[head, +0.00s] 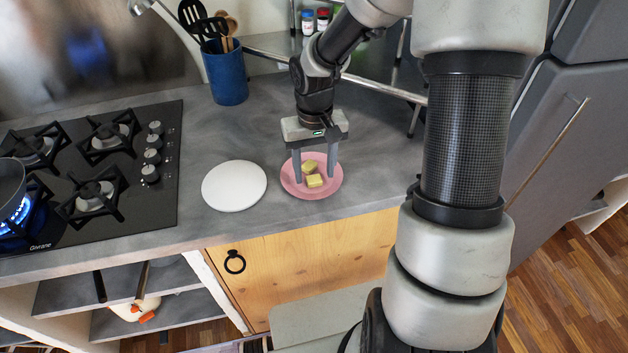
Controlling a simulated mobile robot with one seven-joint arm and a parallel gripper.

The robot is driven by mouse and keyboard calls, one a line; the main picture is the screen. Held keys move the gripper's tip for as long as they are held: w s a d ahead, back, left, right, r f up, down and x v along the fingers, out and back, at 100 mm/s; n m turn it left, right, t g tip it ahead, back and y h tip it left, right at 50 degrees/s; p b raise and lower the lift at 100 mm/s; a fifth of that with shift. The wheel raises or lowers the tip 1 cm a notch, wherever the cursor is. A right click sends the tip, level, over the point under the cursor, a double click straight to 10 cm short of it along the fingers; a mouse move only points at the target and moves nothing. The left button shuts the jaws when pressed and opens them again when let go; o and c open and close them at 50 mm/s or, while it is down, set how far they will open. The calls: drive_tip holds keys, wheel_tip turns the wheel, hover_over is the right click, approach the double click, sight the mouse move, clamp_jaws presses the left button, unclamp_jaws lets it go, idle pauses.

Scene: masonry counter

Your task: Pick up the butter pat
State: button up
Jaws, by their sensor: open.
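Two small yellow blocks that look like butter pats lie on a pink plate (290,182) on the counter. The nearer butter pat (315,181) is in full view. The other butter pat (309,166) lies just behind it, a little to the left. My gripper (314,176) points down over the plate with its fingers apart, one toward each side of the pats. The fingertips are low, near the plate; I cannot tell whether they touch it. Nothing is held between the fingers.
A white round plate (234,186) lies left of the pink plate. A gas cooktop (150,205) with a lit burner under a pan (10,190) is at far left. A blue utensil holder (225,75) and a metal rack (375,88) with small jars stand behind.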

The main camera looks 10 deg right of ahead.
drive_tip(key=shift+f, duration=0.95)
drive_tip(key=shift+c, duration=0.3)
drive_tip(key=c, duration=1.1)
drive_tip(key=shift+o, duration=0.2)
drive_tip(key=shift+r, duration=0.15)
